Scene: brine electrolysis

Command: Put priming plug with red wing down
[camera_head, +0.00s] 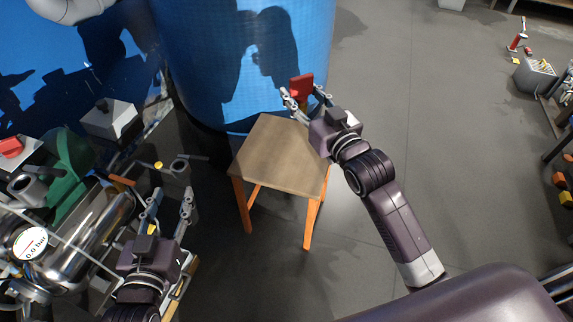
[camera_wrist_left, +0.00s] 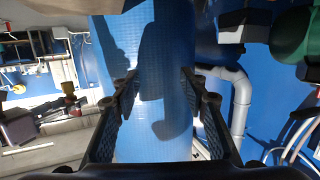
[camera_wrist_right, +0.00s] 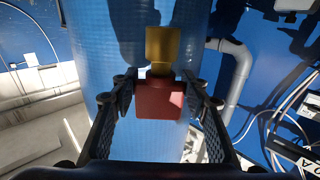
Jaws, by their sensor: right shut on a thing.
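The priming plug with its red wing (camera_head: 301,86) is held up by my right gripper (camera_head: 305,98), over the far edge of a small wooden stool. In the right wrist view the red wing (camera_wrist_right: 159,99) sits between the two fingers, with a yellow plug body (camera_wrist_right: 160,46) beyond it. My right gripper is shut on the red wing. My left gripper (camera_head: 170,205) is open and empty, beside the metal pump assembly at the left. In the left wrist view its fingers (camera_wrist_left: 160,90) stand apart with nothing between them.
The stool (camera_head: 275,150) has a bare brown top and orange legs. A large blue tank (camera_head: 250,50) stands right behind it. Metal pipework with a gauge (camera_head: 31,243) crowds the left. Open grey floor (camera_head: 400,110) lies to the right.

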